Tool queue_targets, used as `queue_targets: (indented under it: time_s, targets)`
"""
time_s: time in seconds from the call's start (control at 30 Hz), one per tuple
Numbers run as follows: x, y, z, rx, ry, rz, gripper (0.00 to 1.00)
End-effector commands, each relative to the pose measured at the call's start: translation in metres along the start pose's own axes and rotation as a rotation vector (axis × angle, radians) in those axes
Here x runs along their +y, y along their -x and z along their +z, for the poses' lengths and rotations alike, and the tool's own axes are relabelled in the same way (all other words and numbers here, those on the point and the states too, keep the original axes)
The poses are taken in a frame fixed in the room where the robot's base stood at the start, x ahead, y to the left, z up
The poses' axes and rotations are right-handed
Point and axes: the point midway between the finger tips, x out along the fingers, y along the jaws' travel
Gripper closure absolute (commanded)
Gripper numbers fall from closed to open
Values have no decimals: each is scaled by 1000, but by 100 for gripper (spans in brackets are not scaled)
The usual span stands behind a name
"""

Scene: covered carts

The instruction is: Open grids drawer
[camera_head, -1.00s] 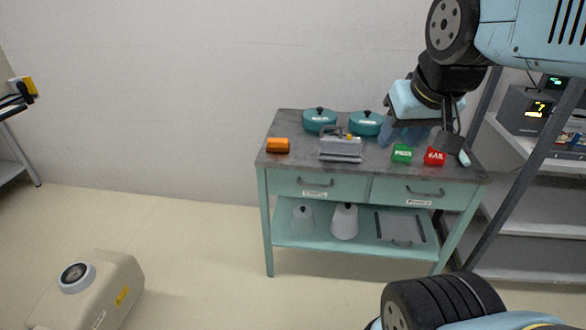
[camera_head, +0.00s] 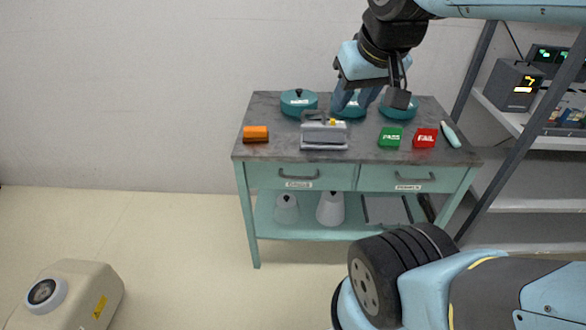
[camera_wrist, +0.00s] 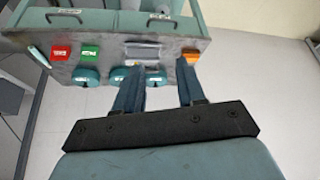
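The teal cart has two shut drawers side by side under its grey top. The left drawer (camera_head: 270,177) and the right drawer (camera_head: 375,177) each have a dark bar handle and a white label. The label words are too small to read surely. In the wrist view the cart appears the other way round, with the left drawer's label (camera_wrist: 160,18) at upper right. My gripper (camera_head: 354,102) is over the rear part of the cart top, apart from both handles. Its two blue fingers (camera_wrist: 158,78) are spread with nothing between them.
On the cart top (camera_head: 275,110) stand teal lidded pots (camera_head: 298,102), a grey device (camera_head: 323,133), an orange block (camera_head: 256,134), a green PASS block (camera_head: 391,137) and a red FAIL block (camera_head: 425,138). A shelf rack (camera_head: 520,205) is at right.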

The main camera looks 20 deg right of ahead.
Motion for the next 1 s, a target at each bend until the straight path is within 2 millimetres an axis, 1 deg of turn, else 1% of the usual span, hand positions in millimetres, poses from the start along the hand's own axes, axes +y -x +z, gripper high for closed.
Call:
queue_targets:
  time_s: [0.1, 0.17, 0.27, 0.63, 1.0]
  targets:
    - [0, -10, -5, -44, 54, 3, 61]
    - [-4, -18, -9, -79, 102, 7, 61]
    - [-5, -34, -16, -151, 203, 13, 61]
    - [-12, -106, -39, -430, 624, 31, 61]
    - [-28, -183, -50, -714, 1059, 40, 61]
